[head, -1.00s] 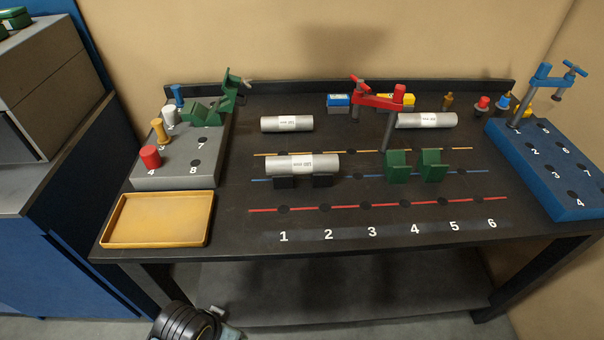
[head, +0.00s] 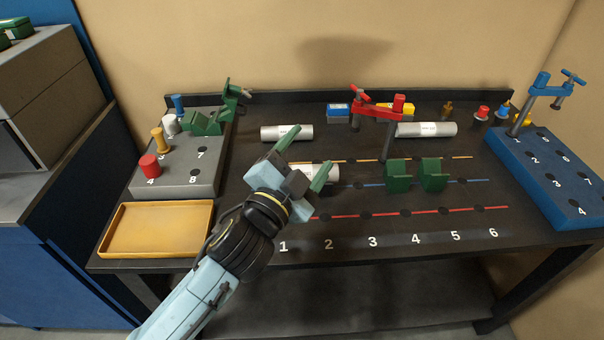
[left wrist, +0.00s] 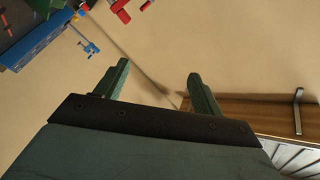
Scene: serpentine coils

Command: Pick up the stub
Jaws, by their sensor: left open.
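Three silver cylinders with white labels are on the dark bench; I cannot tell which one is the stub. A short one (head: 287,133) lies at the back left, and a longer one (head: 426,129) lies at the back right. My right gripper does not show.
Two green V-blocks (head: 398,177) stand right of the nearer cylinder. A red clamp (head: 377,107) rises behind them. A yellow tray (head: 130,248) and a grey block with pegs (head: 160,181) are at left. A blue block with a clamp (head: 545,171) is at right.

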